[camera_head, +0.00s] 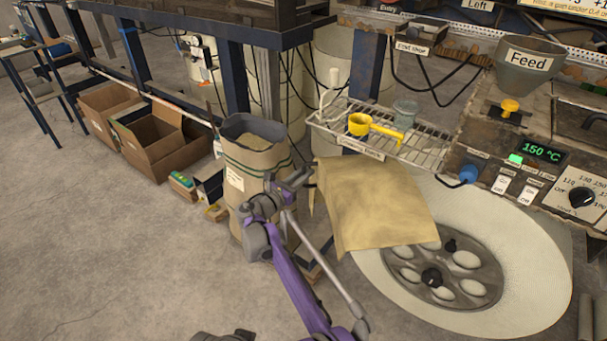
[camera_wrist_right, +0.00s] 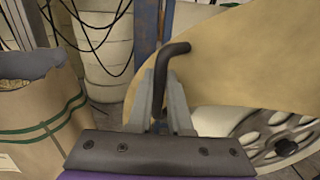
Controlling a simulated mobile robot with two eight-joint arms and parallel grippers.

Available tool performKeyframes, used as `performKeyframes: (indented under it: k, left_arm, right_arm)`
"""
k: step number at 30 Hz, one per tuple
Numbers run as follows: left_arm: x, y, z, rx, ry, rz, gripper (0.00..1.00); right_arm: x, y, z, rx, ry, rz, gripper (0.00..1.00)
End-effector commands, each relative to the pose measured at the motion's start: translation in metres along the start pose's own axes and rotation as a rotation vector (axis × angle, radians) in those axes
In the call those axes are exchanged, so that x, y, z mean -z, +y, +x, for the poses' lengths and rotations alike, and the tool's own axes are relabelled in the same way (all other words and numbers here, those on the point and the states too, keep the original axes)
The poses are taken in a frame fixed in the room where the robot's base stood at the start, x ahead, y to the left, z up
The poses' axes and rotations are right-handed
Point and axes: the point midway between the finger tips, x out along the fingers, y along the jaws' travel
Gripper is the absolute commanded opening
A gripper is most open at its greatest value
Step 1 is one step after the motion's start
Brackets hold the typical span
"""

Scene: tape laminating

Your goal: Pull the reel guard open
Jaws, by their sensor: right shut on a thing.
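The reel guard (camera_head: 378,203) is a tan sheet panel beside the large white reel (camera_head: 545,270). It overlaps the reel's upper left part and hides it. In the right wrist view the guard (camera_wrist_right: 225,65) spreads behind my fingers, and a bent black handle (camera_wrist_right: 176,52) stands in front of it. My right gripper (camera_head: 308,180) is at the guard's left edge. In the wrist view this gripper (camera_wrist_right: 160,105) is shut on the black handle, whose lower end is between the fingers.
A sack (camera_head: 258,170) stands close left of my right gripper. A wire rack (camera_head: 425,148) with a yellow scoop (camera_head: 370,128) and a glass jar (camera_head: 405,113) sits above the guard. Cardboard boxes (camera_head: 150,140) are farther left. The floor at lower left is clear.

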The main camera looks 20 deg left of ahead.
Motion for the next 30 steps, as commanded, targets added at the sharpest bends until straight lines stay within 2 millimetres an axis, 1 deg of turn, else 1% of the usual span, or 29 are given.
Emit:
performKeyframes:
  k: [18, 19, 23, 24, 30]
  left_arm:
    - [0.0, 0.0, -0.0003, 0.0, 0.0, 0.0, 0.5]
    - [0.0, 0.0, -0.0003, 0.0, 0.0, 0.0, 0.5]
    - [0.0, 0.0, -0.0003, 0.0, 0.0, 0.0, 0.5]
    - [0.0, 0.0, -0.0003, 0.0, 0.0, 0.0, 0.5]
    - [0.0, 0.0, -0.0003, 0.0, 0.0, 0.0, 0.5]
  right_arm:
    - [0.0006, -0.0001, 0.0009, 0.0, 0.001, 0.0, 0.0]
    - [0.0007, -0.0002, 0.0009, 0.0, 0.001, 0.0, 0.21]
    - [0.0005, -0.0002, 0.0009, 0.0, 0.001, 0.0, 0.44]
    - [0.0004, -0.0002, 0.0009, 0.0, 0.001, 0.0, 0.47]
    - [0.0003, -0.0003, 0.0009, 0.0, 0.001, 0.0, 0.47]
